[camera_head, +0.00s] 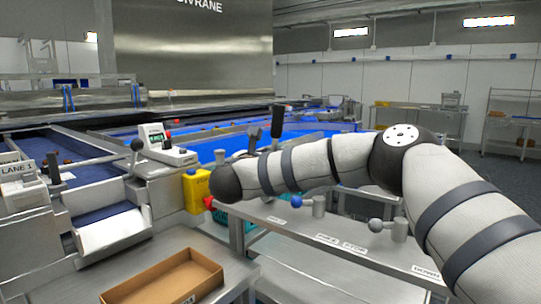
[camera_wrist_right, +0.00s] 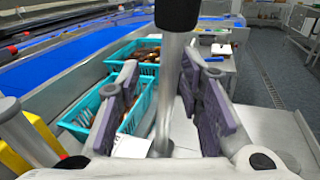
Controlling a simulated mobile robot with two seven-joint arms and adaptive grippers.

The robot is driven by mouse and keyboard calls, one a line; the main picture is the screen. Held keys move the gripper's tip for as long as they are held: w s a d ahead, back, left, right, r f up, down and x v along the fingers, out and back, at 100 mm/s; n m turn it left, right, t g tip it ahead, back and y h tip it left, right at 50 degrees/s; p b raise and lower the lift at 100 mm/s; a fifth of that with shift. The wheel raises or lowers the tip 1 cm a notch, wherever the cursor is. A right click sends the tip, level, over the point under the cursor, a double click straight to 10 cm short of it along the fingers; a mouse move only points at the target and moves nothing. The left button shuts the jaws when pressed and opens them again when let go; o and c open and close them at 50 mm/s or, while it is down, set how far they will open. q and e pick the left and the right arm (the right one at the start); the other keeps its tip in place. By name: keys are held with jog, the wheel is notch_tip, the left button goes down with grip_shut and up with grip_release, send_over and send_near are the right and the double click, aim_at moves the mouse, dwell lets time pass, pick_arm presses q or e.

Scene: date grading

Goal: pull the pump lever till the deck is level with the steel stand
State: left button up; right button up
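The pump lever, a steel rod (camera_wrist_right: 167,85) with a black grip (camera_wrist_right: 178,10), rises between the fingers of my right gripper (camera_wrist_right: 160,65) in the right wrist view. The two purple-grey pads stand apart on either side of the rod, with gaps visible. In the head view the black grip (camera_head: 278,121) pokes up behind my right forearm, beside the partly hidden right gripper (camera_head: 264,136). Teal crates (camera_wrist_right: 83,112) holding brown dates stand left of the lever. I cannot tell which steel surface is the deck, or its height against the stand. My left gripper is out of view.
An open cardboard box (camera_head: 165,281) lies on a steel table at the front. A yellow box (camera_head: 196,191) and a panel with a red knob (camera_head: 160,143) are at the left. A labelled steel rail (camera_head: 345,250) with ball-ended handles runs below my arm.

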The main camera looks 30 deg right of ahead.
jog(key=shift+s, duration=0.1)
jog(key=v, duration=1.2)
